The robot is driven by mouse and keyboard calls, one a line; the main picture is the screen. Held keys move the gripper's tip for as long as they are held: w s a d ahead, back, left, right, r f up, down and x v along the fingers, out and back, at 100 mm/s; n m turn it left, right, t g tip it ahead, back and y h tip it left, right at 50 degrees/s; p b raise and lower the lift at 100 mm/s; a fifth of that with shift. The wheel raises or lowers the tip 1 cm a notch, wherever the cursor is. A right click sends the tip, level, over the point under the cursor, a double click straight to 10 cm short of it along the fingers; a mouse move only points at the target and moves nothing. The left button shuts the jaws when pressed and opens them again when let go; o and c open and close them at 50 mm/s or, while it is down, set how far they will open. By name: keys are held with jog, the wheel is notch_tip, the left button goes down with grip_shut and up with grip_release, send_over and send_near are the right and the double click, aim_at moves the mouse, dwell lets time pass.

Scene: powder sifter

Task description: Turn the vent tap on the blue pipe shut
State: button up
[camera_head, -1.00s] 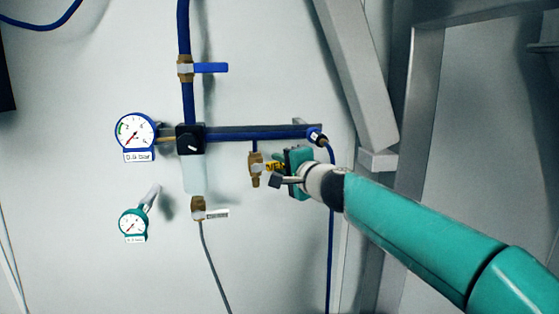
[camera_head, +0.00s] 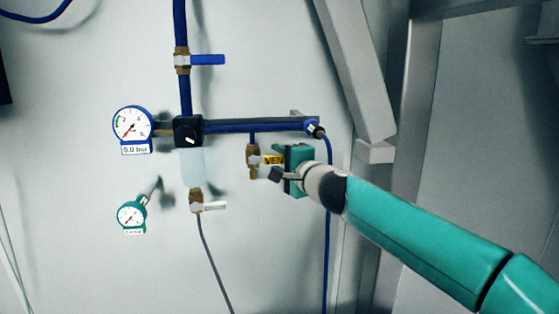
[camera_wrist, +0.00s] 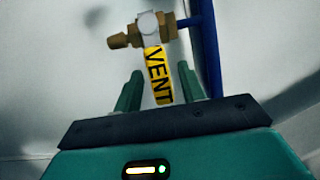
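The vent tap (camera_head: 253,161) is a brass valve on a short stub under the horizontal blue pipe (camera_head: 258,127). Its yellow handle (camera_head: 273,160), marked VENT, points right in the head view, across the line of the stub. In the wrist view the handle (camera_wrist: 158,78) runs from the brass body (camera_wrist: 150,27) to between the two green fingers of my gripper (camera_wrist: 160,75). Gaps show on both sides of the handle, so the fingers are open around it. In the head view my gripper (camera_head: 286,163) is at the handle's right end; its fingertips are partly hidden.
A blue-handled valve (camera_head: 207,60) sits higher on the vertical pipe. A blue-rimmed gauge (camera_head: 132,125) reads about 0.0 bar; a teal gauge (camera_head: 131,216) is below. A white-tagged valve (camera_head: 197,203) hangs lower left. A grey slanted post (camera_head: 355,70) stands right.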

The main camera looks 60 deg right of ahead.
jog(key=shift+w, duration=0.2)
jog(key=shift+s, duration=0.2)
jog(key=v, duration=1.3)
jog(key=shift+s+a, duration=0.2)
jog(key=shift+a, duration=0.05)
